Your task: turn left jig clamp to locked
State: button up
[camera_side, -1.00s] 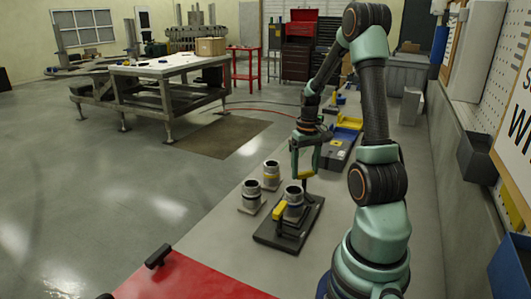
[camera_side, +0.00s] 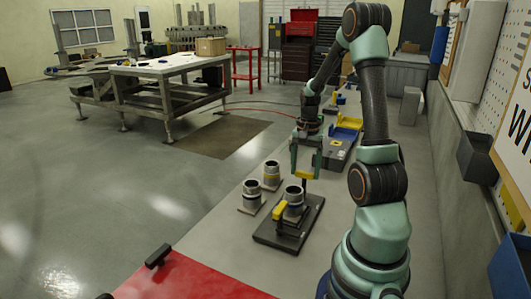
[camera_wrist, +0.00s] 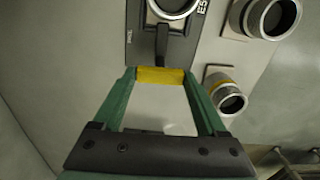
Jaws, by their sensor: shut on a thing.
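The dark jig plate (camera_side: 268,237) lies on the bench in the side view; it also shows at the top of the wrist view (camera_wrist: 187,48). A metal cylinder (camera_side: 294,198) stands on it. One clamp has a yellow handle (camera_side: 280,211) at the plate's near side. The other clamp's black lever (camera_wrist: 162,43) ends in a yellow grip (camera_wrist: 160,76), off the plate's far end. My gripper (camera_side: 305,172) is shut on that yellow grip, with one green finger at each end of it. Lettering by the plate is only partly readable, and the lever's pivot is partly hidden.
Two more metal cylinders stand left of the plate, one with a yellow band (camera_side: 271,176) and one plainer (camera_side: 250,195). Grey and yellow bins (camera_side: 336,150) stand behind my gripper. A red mat (camera_side: 190,280) covers the near bench. The bench between mat and plate is clear.

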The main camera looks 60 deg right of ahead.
jog(key=shift+m, duration=0.4)
jog(key=o, duration=1.3)
jog(key=shift+r, duration=0.15)
notch_tip(320, 180, up, 12)
